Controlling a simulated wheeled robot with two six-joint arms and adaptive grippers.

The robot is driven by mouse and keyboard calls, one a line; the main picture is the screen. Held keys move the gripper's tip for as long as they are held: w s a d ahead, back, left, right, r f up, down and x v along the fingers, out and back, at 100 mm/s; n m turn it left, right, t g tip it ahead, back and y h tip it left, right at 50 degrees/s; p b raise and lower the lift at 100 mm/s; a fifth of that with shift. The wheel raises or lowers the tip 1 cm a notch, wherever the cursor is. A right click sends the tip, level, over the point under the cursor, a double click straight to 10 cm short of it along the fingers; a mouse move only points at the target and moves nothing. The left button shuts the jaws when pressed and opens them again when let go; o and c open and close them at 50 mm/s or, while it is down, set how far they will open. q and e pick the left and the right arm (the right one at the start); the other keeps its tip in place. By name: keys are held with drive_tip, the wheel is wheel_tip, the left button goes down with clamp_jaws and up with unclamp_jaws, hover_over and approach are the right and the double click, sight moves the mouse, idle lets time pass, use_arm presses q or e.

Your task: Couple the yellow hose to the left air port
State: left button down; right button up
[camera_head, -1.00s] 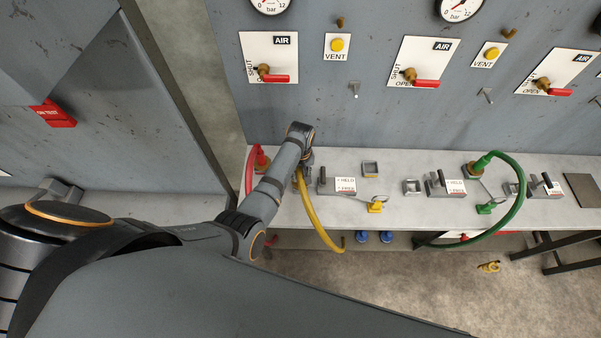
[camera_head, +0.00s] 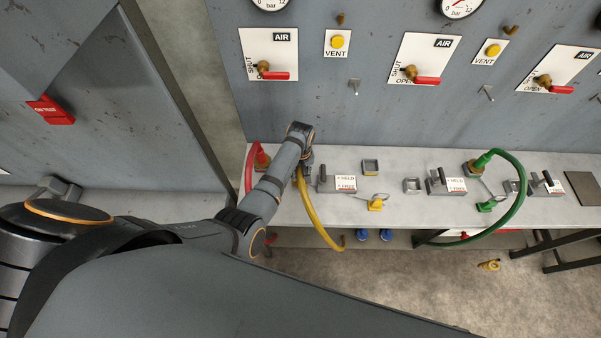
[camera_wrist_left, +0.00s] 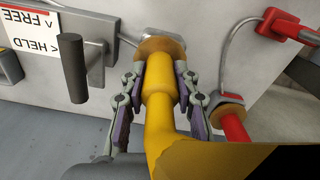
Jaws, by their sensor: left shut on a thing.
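The yellow hose (camera_head: 318,218) hangs from my left gripper (camera_head: 303,170) over the bench's front edge. In the left wrist view my left gripper (camera_wrist_left: 160,95) has one finger on each side of the hose's yellow end fitting (camera_wrist_left: 158,75) and is shut on it. The fitting points at a round brass-coloured port (camera_wrist_left: 160,45) and meets it in the picture; I cannot tell if it is locked in. A clamp block with a HELD/FREE label (camera_head: 343,184) and an upright dark lever (camera_wrist_left: 74,68) is beside it. My right gripper is out of view.
A red hose (camera_head: 250,170) sits on a fitting just left of my gripper. A green hose (camera_head: 520,200) loops at the right. A yellow cap (camera_head: 376,205) lies on the bench (camera_head: 330,210). The grey panel (camera_head: 330,115) with valves rises behind.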

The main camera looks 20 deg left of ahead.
use_arm(q)
drive_tip(key=c, duration=0.9)
unclamp_jaws()
drive_tip(key=shift+f, duration=0.1)
wheel_tip(320, 180, up, 8)
drive_tip(key=shift+f, duration=0.2)
drive_tip(key=shift+s+f, duration=0.1)
